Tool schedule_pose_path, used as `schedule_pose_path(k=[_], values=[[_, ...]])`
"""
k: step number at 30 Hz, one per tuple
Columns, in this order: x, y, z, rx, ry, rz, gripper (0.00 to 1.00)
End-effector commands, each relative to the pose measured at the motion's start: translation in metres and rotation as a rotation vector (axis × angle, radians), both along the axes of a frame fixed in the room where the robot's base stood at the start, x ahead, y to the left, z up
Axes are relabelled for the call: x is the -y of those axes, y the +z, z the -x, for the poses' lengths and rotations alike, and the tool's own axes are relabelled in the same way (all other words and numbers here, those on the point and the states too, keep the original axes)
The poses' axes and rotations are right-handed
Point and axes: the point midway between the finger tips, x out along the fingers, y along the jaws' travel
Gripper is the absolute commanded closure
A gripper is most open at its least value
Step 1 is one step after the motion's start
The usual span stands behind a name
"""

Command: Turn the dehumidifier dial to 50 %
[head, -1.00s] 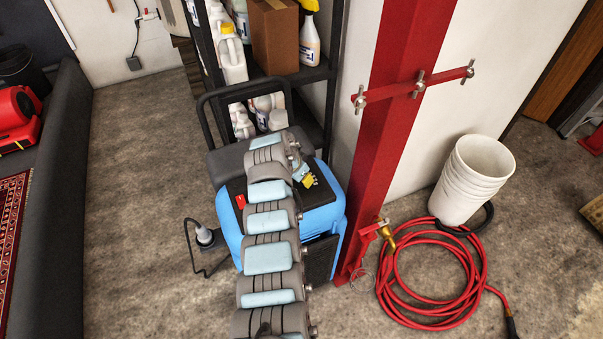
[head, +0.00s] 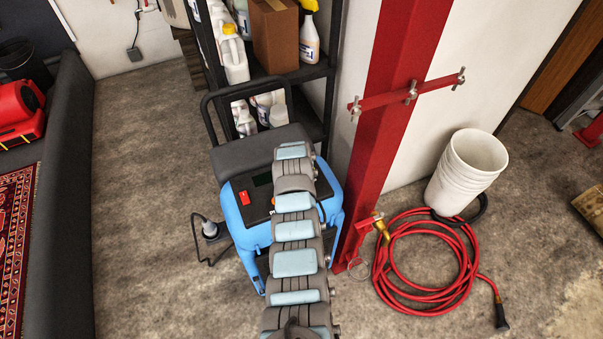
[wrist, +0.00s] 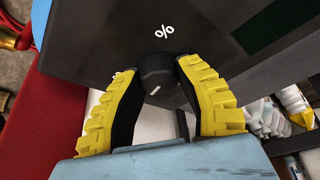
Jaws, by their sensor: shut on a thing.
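The blue dehumidifier (head: 252,234) stands on the floor in front of the shelf, with a black top panel (head: 254,205) and a red switch (head: 244,198). In the wrist view the black dial (wrist: 156,70) sits on the dark panel below a white "%" mark. A short white line shows on the dial's near side. My gripper (wrist: 157,68) has its two yellow-backed fingers on either side of the dial, shut on it. The number scale is not readable. In the head view my arm covers the dial and my gripper.
A red post (head: 400,120) stands close to the right of the dehumidifier. A coiled red hose (head: 425,265) and stacked white buckets (head: 467,172) are farther right. A black shelf (head: 310,75) with bottles is behind. Open floor (head: 140,180) lies to the left.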

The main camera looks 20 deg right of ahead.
Motion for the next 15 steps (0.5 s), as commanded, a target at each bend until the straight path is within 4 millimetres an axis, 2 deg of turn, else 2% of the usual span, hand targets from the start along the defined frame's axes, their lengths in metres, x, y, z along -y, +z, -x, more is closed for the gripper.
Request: schedule_pose_path(k=[11,12,14,15], values=[[-0.0006,-0.0036,0.0016,-0.004,0.004,-0.002,1.0],[-0.0007,-0.0036,0.0015,-0.004,0.004,-0.002,0.58],[-0.0006,-0.0033,0.0014,-0.004,0.004,-0.002,0.4],[-0.0005,-0.003,0.0013,-0.004,0.004,-0.002,0.36]])
